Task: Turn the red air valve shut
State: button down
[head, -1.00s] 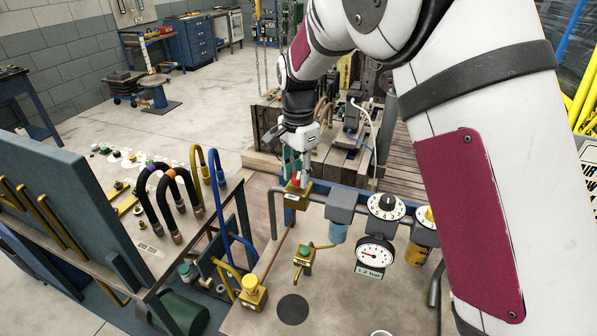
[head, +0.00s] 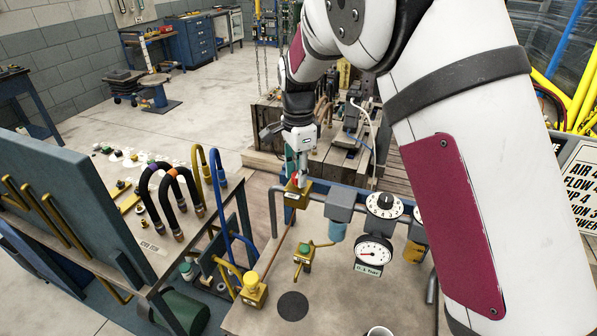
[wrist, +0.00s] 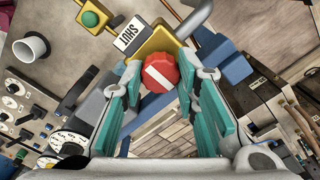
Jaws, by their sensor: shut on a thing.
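The red air valve knob (wrist: 160,73) has a white bar across its face, slanting in the wrist view. It sits on a yellow valve body (wrist: 158,42), next to a white label reading SHUT (wrist: 129,36). My gripper (wrist: 163,88) is shut on the knob, with a teal-padded finger on each side.
A dial gauge (head: 373,253) has a small readout that looks like 0.1 bar. A green-topped valve (head: 304,252) and a yellow-topped one (head: 253,290) stand nearer. A hose bench (head: 150,250) is at left.

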jog(key=c, duration=1.2)
grip_release()
notch_tip(320, 180, up, 12)
jog(key=s+d+r+n+t+y, duration=0.1)
jog(key=s+d+r+n, duration=0.25)
jog(key=s+d, duration=0.35)
jog(key=s+d+r+n+t, duration=0.2)
jog(key=s+d+r+n, duration=0.1)
jog(key=s+d+r, duration=0.3)
jog(key=s+d+f+n+t, duration=0.1)
jog(key=s+d+n, duration=0.1)
jog(key=s, duration=0.3)
jog(key=s+d+f+n+b, duration=0.1)
jog(key=s+d+f+n, duration=0.1)
jog(key=s, duration=0.3)
jog(key=s+d+f+n+t+h, duration=0.1)
jog(key=s+d+f+n, duration=0.1)
jog(key=s, duration=0.4)
jog(key=shift+s+d+f+n+t+b, duration=0.1)
jog(key=shift+d+f+n+t+b, duration=0.1)
jog(key=shift+d+n+t+b, duration=0.15)
